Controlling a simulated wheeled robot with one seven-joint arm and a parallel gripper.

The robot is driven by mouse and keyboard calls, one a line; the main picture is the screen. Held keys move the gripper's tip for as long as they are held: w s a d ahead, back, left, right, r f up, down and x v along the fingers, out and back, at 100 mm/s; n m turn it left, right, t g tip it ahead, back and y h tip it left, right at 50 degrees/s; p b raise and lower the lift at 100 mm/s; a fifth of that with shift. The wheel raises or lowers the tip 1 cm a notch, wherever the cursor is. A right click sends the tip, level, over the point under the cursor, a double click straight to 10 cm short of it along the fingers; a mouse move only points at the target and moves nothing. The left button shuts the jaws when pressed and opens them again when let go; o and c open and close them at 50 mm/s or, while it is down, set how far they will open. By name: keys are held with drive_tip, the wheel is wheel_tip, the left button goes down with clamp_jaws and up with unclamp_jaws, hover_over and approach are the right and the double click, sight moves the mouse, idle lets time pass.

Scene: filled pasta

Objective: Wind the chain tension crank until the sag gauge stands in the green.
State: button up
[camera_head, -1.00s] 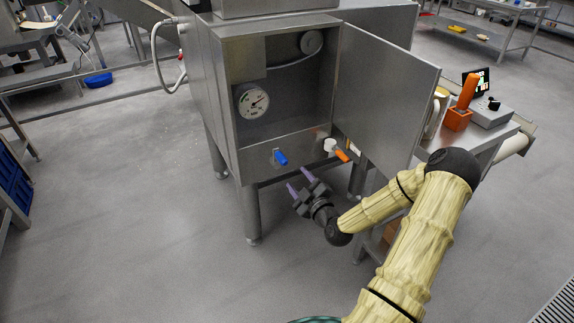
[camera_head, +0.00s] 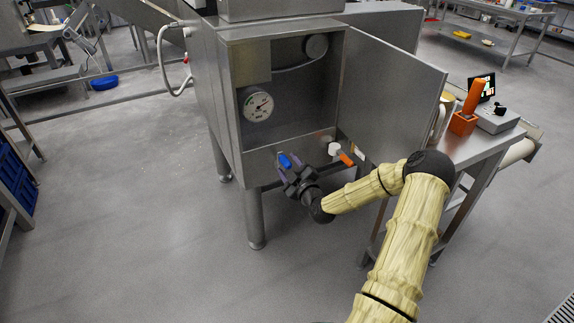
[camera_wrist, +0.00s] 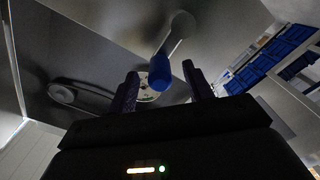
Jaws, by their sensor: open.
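The crank's blue handle (camera_head: 285,160) sticks out from the lower front panel of the steel cabinet. In the wrist view the blue handle (camera_wrist: 161,72) hangs from a grey crank arm (camera_wrist: 180,28). My gripper (camera_head: 289,166) is open, with its purple fingertips at the handle. In the wrist view the handle's end lies between the two spread fingers, with a gap on each side; how deep it sits is unclear. The round white sag gauge (camera_head: 257,104) is inside the open cabinet. Its dark needle points to the upper right, but its colour zones are too small to read.
An orange-tipped lever with a white knob (camera_head: 341,152) sits just right of the crank. The open cabinet door (camera_head: 392,95) stands to the right, close above my arm. A side table (camera_head: 478,140) holds an orange holder and a grey box.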

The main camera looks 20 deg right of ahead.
drive_tip(key=shift+w, duration=1)
drive_tip(key=shift+c, duration=0.4)
drive_tip(key=c, duration=0.8)
drive_tip(key=shift+s+a+f+b, duration=0.1)
drive_tip(key=shift+a+f+b, duration=0.7)
drive_tip(key=shift+f+b, duration=0.6)
drive_tip(key=shift+w+a+f+b, duration=0.1)
drive_tip(key=shift+a+f+b, duration=0.75)
drive_tip(key=shift+f+b, duration=0.5)
drive_tip(key=shift+s+a+f+b, duration=0.1)
drive_tip(key=shift+a+f+b, duration=0.7)
drive_tip(key=shift+f+b, duration=0.6)
drive_tip(key=shift+c, duration=0.2)
drive_tip(key=shift+f, duration=0.15)
